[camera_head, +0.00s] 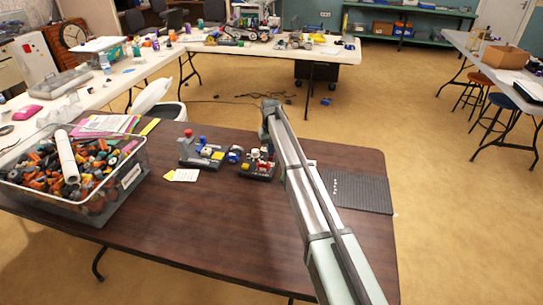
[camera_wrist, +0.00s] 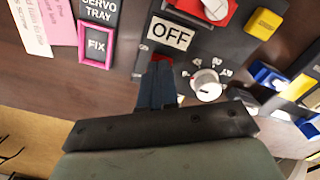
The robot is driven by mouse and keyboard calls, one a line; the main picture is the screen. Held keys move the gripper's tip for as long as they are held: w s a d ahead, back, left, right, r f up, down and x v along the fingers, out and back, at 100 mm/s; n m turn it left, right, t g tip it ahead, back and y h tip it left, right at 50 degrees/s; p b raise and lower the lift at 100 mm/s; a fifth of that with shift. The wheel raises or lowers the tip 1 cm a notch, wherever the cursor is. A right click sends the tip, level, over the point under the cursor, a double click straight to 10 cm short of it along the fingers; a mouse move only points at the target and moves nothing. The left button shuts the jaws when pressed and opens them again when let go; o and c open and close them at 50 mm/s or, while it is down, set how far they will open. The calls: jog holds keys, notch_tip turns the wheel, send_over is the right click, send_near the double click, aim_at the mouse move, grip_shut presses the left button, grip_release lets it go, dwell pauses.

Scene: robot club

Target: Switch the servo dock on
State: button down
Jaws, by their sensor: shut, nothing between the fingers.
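A dark panel (camera_wrist: 228,42), which may be the servo dock, carries a white plate reading "OFF" (camera_wrist: 171,34). A small red part (camera_wrist: 162,58) shows just below that plate, at my fingertips; I cannot tell if they touch it. A round white knob (camera_wrist: 207,84) with small marks around it sits right of the fingers. A larger red part (camera_wrist: 200,11) with a pale round piece is above. My gripper (camera_wrist: 159,68) is shut and empty. In the head view, my arm reaches over the table to a dark unit with red and white parts (camera_head: 258,167); the wrist partly hides it.
A "SERVO TRAY" sign (camera_wrist: 98,9) and a pink-framed "FIX" card (camera_wrist: 95,46) lie left of the panel. Yellow (camera_wrist: 263,21) and blue (camera_wrist: 270,75) parts are at right. A second dark unit (camera_head: 187,160) and a full clear bin (camera_head: 118,192) stand left; a black mat (camera_head: 360,193) lies right.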

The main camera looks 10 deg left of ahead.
jog(key=shift+f, duration=0.4)
dwell(0.3)
jog(key=shift+r, duration=0.1)
jog(key=shift+r, duration=3.4)
